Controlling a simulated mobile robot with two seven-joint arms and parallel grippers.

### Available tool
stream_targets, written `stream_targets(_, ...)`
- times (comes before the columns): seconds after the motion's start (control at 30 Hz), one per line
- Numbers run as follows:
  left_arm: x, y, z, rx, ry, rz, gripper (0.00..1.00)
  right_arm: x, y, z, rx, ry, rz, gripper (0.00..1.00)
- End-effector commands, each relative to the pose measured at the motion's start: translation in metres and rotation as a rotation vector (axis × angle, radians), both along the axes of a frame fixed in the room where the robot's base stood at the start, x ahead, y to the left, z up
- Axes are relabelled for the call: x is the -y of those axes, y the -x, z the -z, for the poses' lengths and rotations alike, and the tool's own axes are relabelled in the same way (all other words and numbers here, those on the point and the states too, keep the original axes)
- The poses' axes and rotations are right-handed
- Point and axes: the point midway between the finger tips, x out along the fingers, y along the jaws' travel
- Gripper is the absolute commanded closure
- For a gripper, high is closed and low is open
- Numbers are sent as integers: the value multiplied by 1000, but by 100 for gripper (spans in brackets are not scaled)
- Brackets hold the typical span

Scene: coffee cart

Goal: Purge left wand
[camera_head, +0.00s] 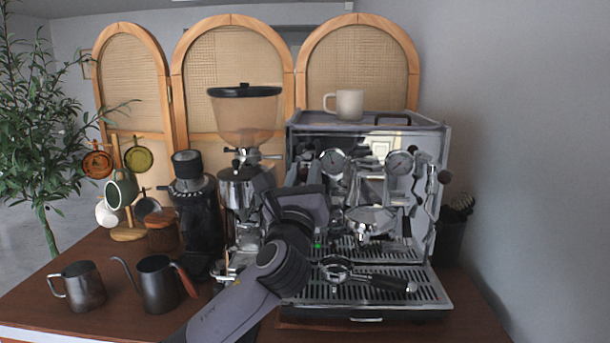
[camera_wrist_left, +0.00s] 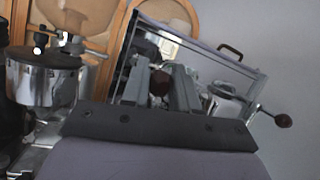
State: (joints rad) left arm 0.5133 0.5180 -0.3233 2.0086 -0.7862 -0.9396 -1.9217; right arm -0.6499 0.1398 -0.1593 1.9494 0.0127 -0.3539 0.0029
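The espresso machine (camera_head: 437,225) stands on the wooden cart, and its front left side is partly hidden by my left arm. My left gripper (camera_head: 318,182) is in front of that side, below the left gauge. In the left wrist view its two fingers (camera_wrist_left: 162,88) are apart. A dark brown round knob (camera_wrist_left: 159,82) of the machine shows between the fingers. I cannot tell whether they touch it. The left wand itself is hidden or cannot be made out. A second knob (camera_head: 445,177) is on the machine's right side. My right gripper is not in view.
A grinder (camera_head: 240,190) with a hopper stands close left of the machine. A portafilter (camera_head: 370,281) lies on the drip tray (camera_head: 420,300). A kettle (camera_head: 158,284) and a metal pitcher (camera_head: 80,286) stand front left. A cup (camera_head: 349,104) is on top of the machine.

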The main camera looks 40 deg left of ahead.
Motion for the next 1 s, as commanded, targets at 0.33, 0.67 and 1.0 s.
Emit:
stream_targets(0.33, 0, 0, -1, -18, 13, 1, 100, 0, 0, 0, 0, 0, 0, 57)
stream_targets(0.67, 0, 0, -11, -151, 96, 0, 100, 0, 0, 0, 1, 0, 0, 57)
stream_targets(1.0, -2, -3, -21, -353, 217, -1, 100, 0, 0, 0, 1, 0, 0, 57)
